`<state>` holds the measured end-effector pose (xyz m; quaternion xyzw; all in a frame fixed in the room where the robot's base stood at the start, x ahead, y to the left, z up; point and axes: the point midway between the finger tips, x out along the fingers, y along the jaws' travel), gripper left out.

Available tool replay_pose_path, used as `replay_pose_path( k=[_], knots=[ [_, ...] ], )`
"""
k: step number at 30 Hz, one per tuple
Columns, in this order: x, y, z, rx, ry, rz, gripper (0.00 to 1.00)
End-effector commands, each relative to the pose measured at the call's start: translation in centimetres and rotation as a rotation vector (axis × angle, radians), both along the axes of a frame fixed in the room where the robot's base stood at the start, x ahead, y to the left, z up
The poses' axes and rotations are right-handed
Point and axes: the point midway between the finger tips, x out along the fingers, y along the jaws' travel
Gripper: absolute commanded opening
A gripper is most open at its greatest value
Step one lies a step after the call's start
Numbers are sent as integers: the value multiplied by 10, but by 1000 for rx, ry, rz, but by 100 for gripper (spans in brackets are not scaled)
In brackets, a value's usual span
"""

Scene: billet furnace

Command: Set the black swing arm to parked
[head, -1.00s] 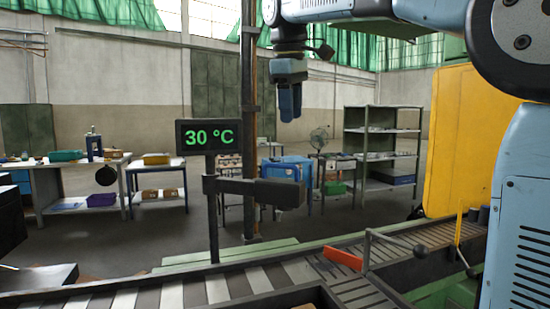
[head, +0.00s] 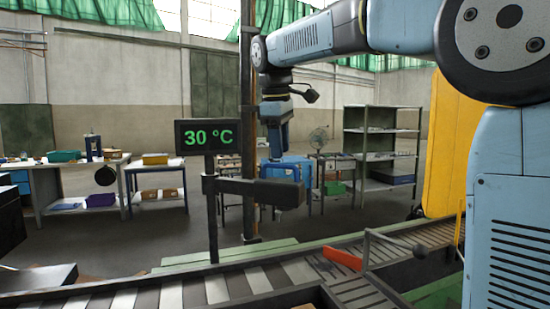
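The black swing arm (head: 256,188) juts out to the right, roughly level, from an upright post (head: 212,212) beside the conveyor. Its far end is a thicker dark block. My gripper (head: 275,152) points down, and in the picture it is just above the outer part of the swing arm, with a gap between them. Its depth relative to the swing arm is hard to judge. It is seen edge-on, so the spacing of its fingers does not show. Nothing is visibly held.
A display (head: 208,137) reading 30 °C tops the post. A conveyor (head: 180,292) crosses the front, with an orange bar (head: 342,258) and a grey lever (head: 392,240). Behind stand work tables, a blue box (head: 287,167), a shelf rack (head: 378,150) and a yellow panel (head: 440,150).

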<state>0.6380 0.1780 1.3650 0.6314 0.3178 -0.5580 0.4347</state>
Motion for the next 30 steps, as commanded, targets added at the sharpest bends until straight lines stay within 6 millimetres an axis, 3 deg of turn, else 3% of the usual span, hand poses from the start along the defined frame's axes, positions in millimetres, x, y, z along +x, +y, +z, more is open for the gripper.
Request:
replay_pose_path(
  k=[7,19,30],
  knots=[
    [5,-2,-27,0,0,0,39],
    [6,-2,-33,1,0,1,39],
    [6,-2,-33,1,0,1,5]
  ],
)
